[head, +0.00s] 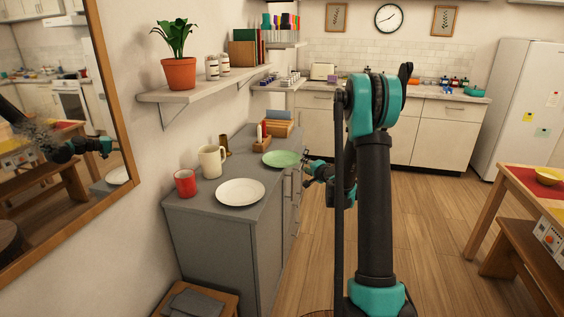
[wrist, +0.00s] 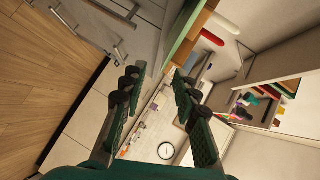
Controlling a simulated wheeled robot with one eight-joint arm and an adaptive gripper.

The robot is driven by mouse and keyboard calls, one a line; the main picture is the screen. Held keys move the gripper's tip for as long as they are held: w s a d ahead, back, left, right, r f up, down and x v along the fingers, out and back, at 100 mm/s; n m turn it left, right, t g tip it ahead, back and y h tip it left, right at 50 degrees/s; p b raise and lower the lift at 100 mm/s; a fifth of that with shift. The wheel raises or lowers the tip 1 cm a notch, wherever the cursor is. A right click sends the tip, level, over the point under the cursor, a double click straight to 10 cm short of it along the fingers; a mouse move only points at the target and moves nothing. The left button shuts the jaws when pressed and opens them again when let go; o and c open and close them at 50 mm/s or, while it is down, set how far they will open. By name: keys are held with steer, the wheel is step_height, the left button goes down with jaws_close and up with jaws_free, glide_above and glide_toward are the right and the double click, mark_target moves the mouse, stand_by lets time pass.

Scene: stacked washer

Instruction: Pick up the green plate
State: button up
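The green plate (head: 282,158) lies flat on the grey cabinet top (head: 213,208), close to its right edge in the head view. In the wrist view a green band at the upper middle looks like the plate (wrist: 186,36) seen nearly edge-on, just beyond the fingertips. My gripper (head: 309,162) is just right of the plate, at about the height of the cabinet top. In the wrist view the two fingers of my gripper (wrist: 157,76) are apart with nothing held between them. Whether a finger touches the plate cannot be told.
A white plate (head: 240,192), a red cup (head: 185,183) and a cream pitcher (head: 212,162) stand nearer on the cabinet. A wooden holder (head: 262,143) is behind the green plate. A shelf (head: 205,88) hangs above. The floor (head: 420,220) right of the cabinet is open.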

mark_target(297, 162)
steer(key=x, duration=0.3)
steer(key=a+x, duration=0.1)
steer(key=x, duration=0.3)
steer(key=shift+s+r, duration=0.15)
steer(key=shift+r, duration=0.05)
jaws_close()
